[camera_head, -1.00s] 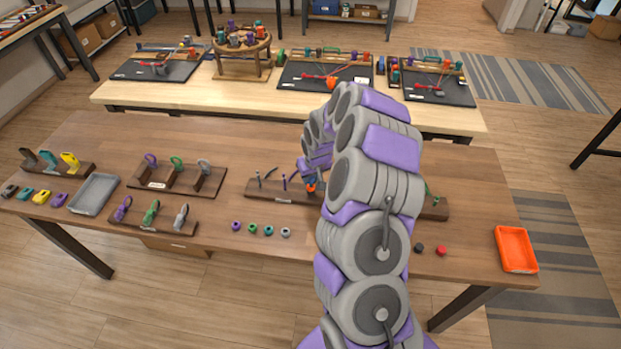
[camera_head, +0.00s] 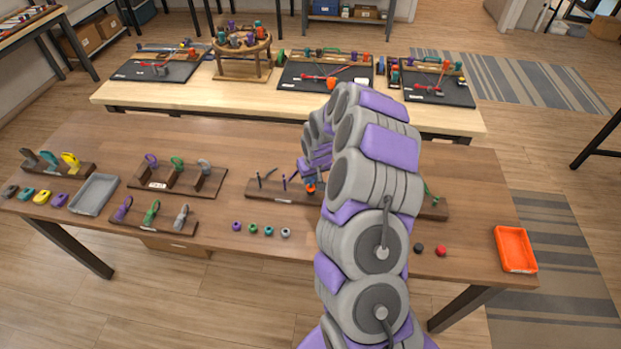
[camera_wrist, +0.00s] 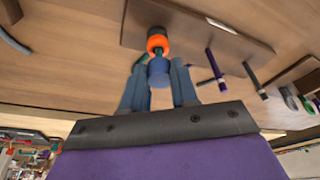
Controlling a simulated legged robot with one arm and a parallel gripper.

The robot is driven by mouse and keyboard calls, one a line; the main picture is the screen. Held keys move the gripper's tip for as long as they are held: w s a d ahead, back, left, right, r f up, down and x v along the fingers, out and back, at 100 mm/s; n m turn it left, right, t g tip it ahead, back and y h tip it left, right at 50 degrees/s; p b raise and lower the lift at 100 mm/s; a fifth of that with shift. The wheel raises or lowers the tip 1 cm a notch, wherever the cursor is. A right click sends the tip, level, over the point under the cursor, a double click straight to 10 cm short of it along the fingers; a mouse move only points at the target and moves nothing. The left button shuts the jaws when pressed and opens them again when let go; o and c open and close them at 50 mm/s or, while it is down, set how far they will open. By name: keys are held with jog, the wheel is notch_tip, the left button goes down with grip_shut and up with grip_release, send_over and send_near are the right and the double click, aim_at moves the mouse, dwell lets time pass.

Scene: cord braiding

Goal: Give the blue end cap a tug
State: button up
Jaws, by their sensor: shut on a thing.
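The blue end cap (camera_wrist: 159,72) sits between the two blue-grey fingers of my gripper (camera_wrist: 159,82) in the wrist view. My gripper is shut on it. An orange ring (camera_wrist: 157,43) lies just beyond the cap, with a dark round piece (camera_wrist: 156,31) behind it against the brown wooden board (camera_wrist: 195,38). In the head view the orange ring (camera_head: 311,189) shows as a small spot beside my arm, at the board (camera_head: 262,188). My arm hides much of the board there, and the fingers are too small to make out.
Dark and purple pegs (camera_wrist: 215,67) stand on the board beside my gripper. Small coloured caps (camera_head: 252,229) lie in front of it. A grey tray (camera_head: 93,195) is at the left, an orange tray (camera_head: 515,249) at the right. Bare tabletop lies between the black and red caps (camera_head: 441,251) and the orange tray.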

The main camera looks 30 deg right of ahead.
jog(key=shift+f, duration=0.1)
jog(key=o, duration=1.2)
jog(key=shift+o, duration=0.2)
jog(key=p+v, duration=0.1)
jog(key=v, duration=0.5)
jog(key=shift+w, duration=0.1)
dwell(0.5)
